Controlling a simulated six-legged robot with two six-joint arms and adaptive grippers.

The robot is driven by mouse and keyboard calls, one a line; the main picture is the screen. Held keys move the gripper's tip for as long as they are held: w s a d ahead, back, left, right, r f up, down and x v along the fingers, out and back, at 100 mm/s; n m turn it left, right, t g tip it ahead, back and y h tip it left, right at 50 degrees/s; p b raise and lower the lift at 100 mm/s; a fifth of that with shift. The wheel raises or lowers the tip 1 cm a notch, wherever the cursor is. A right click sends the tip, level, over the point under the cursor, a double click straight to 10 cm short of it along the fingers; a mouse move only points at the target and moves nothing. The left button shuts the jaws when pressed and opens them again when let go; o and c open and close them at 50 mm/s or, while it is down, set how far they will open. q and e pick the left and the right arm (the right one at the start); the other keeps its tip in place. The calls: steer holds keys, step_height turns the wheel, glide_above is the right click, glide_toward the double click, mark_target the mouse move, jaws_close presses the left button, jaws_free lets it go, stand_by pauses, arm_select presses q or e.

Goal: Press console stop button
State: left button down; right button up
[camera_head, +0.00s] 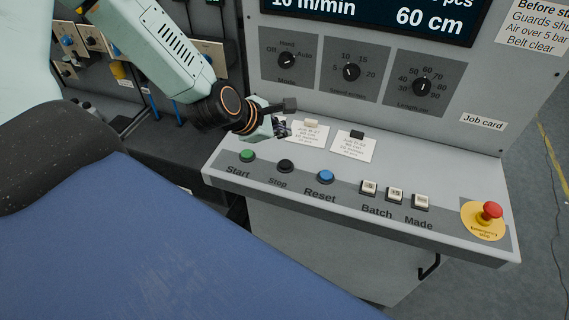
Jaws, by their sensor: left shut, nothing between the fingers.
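The stop button (285,166) is a black round button on the sloped front strip of the grey console (450,170), labelled "Stop". It sits between the green start button (247,156) and the blue reset button (325,177). My left gripper (285,127) reaches in from the upper left and is shut and empty. It is over the console shelf, above and behind the stop button in the picture, apart from it. The stop button is fully visible. My right gripper is not in view.
A red emergency stop (489,212) on a yellow disc stands at the console's right end. White counter buttons (395,195) lie left of it. Job cards (354,146) lie behind the buttons. Three knobs and a display are on the upright panel. A blue surface (150,250) fills the lower left.

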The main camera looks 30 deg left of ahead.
arm_select(q)
steer(key=b, duration=0.5)
glide_above(283, 165)
step_height(283, 165, down, 6)
steer(key=shift+f, duration=0.1)
steer(key=shift+f+b, duration=0.9)
steer(key=shift+b, duration=0.05)
stand_by(0.4)
steer(key=shift+f+b, duration=0.4)
steer(key=shift+b, duration=0.15)
steer(key=shift+f+b, duration=0.45)
steer(key=shift+b, duration=0.05)
stand_by(0.7)
steer(key=shift+r, duration=0.1)
steer(key=shift+r+p, duration=0.65)
steer(key=shift+r, duration=0.15)
steer(key=shift+r, duration=0.1)
